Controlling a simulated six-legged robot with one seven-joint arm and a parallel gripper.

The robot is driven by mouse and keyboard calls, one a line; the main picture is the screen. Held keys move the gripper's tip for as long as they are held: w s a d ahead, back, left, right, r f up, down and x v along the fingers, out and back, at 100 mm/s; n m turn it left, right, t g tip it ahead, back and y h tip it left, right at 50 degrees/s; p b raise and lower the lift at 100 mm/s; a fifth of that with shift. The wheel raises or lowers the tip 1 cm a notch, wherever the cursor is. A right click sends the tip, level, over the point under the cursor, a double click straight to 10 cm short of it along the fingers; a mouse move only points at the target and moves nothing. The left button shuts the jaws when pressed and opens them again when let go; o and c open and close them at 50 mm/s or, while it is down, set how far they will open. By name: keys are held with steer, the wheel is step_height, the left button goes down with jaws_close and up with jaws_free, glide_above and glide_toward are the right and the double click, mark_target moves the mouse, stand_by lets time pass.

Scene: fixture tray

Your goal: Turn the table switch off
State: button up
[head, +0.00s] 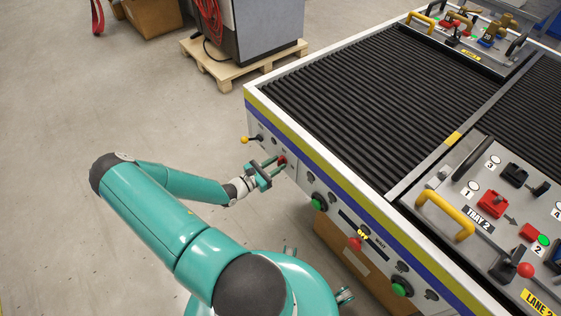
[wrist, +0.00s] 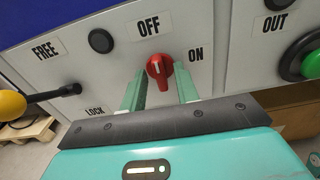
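The table switch is a red rotary knob (wrist: 161,70) on the table's pale front panel, with an OFF label (wrist: 149,26) above it and an ON label (wrist: 196,54) to its right. Its short white mark looks to point up, roughly toward OFF. In the head view the red knob (head: 282,160) shows at the left part of the panel. My gripper (wrist: 162,82) is open, one green finger on each side of the knob, with narrow gaps; I cannot tell whether either finger touches it. The head view shows my gripper (head: 269,170) close against the panel.
A yellow-tipped lever (wrist: 12,104) by FREE and LOCK labels is left of the knob. A green button (wrist: 310,62) near OUT is to the right. Farther along the panel are another green button (head: 397,290) and a red switch (head: 355,243). Open floor lies left.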

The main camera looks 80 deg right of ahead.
mark_target(278, 163)
steer(key=shift+a, duration=0.1)
steer(key=shift+v, duration=2.45)
steer(key=shift+w, duration=0.1)
